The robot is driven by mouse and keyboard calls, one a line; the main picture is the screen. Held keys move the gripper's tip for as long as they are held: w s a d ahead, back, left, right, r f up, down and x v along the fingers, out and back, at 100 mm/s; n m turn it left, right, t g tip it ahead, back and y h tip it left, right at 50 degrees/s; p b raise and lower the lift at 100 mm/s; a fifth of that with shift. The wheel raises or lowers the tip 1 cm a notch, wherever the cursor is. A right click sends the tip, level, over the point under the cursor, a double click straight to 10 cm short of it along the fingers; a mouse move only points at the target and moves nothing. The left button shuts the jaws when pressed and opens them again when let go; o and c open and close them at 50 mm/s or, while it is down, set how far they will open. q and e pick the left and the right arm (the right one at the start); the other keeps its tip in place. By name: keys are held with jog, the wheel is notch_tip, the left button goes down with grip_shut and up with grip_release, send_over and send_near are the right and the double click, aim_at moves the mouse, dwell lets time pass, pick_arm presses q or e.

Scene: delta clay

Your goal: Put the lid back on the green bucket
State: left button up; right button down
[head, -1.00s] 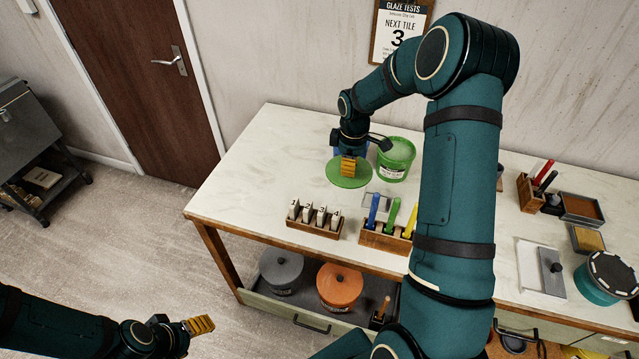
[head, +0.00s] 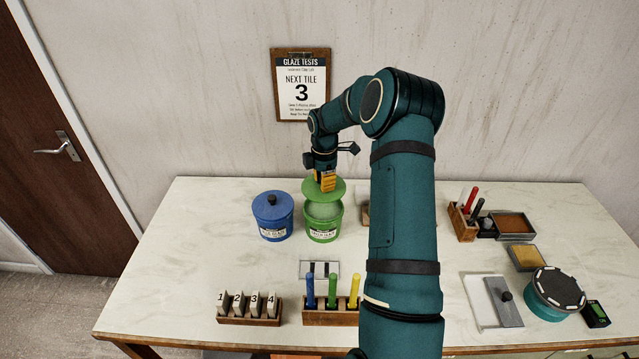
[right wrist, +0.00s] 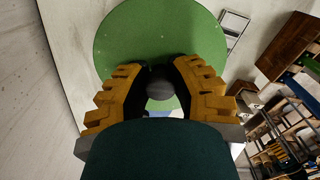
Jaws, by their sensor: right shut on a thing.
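The green bucket (head: 323,226) stands open on the worktop, and its pale contents show below the lid's near edge. The round green lid (head: 338,187) is above the bucket's back part, tilted or set back so the near part of the opening is uncovered. My right gripper (head: 326,182) is shut on the lid's dark knob and holds the lid from above. The right wrist view shows the knob (right wrist: 160,88) between the yellow fingers and the lid's green disc (right wrist: 150,30) beyond. I cannot tell whether the lid touches the rim. My left gripper is out of view.
A lidded blue bucket (head: 272,218) stands close to the left of the green one. In front are a numbered tile rack (head: 249,318) and a holder with coloured tools (head: 331,316). A teal tub (head: 556,292) is at the right. The worktop's left part is clear.

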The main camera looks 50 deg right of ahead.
jog(key=shift+f+b, duration=0.4)
jog(key=shift+f, duration=0.55)
jog(key=shift+f+b, duration=1.3)
jog(key=shift+f, duration=0.95)
jog(key=shift+f, duration=0.2)
jog(key=shift+c, duration=1.1)
grip_release()
